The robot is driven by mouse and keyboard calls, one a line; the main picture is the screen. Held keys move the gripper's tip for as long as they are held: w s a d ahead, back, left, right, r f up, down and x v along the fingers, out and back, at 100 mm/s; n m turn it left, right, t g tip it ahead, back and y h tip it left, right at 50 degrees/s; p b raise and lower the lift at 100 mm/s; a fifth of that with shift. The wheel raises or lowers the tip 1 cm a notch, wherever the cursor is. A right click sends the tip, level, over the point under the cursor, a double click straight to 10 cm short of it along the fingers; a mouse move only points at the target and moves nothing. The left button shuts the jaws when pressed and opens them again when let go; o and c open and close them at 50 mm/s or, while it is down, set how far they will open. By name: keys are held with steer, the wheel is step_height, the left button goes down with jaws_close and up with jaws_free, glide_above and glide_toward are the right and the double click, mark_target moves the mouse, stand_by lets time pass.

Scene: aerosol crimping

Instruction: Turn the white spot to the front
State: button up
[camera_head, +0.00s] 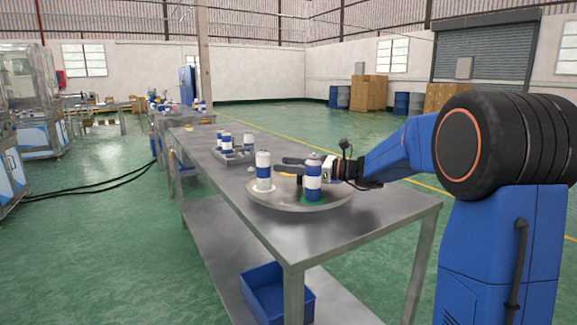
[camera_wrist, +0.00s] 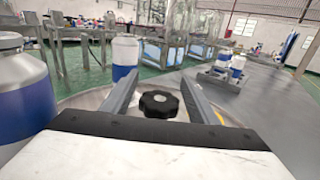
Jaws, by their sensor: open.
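A round grey turntable (camera_head: 285,204) sits on the steel table and carries two blue-and-white cans. The left can (camera_head: 263,171) stands on the white spot (camera_head: 250,187), on the turntable's left side. The right can (camera_head: 313,180) stands on a green spot (camera_head: 306,199) at the front right. My gripper (camera_head: 281,167) reaches in low from the right, behind the right can. It is open, and in the wrist view its fingers (camera_wrist: 159,82) lie on either side of a black knob (camera_wrist: 158,104), with gaps visible. A yellow patch (camera_wrist: 219,117) shows beside the right finger.
A tray (camera_head: 238,156) with several blue-and-white cans stands farther back on the steel table (camera_head: 345,232). A blue bin (camera_head: 262,290) is on the lower shelf. The table's front right is clear. Machines stand at far left.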

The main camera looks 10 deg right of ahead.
jaws_close()
steer(key=shift+s+a+n+g+y, duration=0.1)
steer(key=shift+s+n+g+y, duration=0.15)
steer(key=shift+n+g+y, duration=0.45)
steer(key=shift+s+a+n+g+y, duration=0.1)
steer(key=shift+s+n+g+y, duration=0.15)
steer(key=shift+n+g, duration=0.85)
steer(key=shift+m+g, duration=0.3)
jaws_free()
steer(key=shift+d, duration=0.15)
glide_above(342, 184)
steer(key=shift+s, duration=0.15)
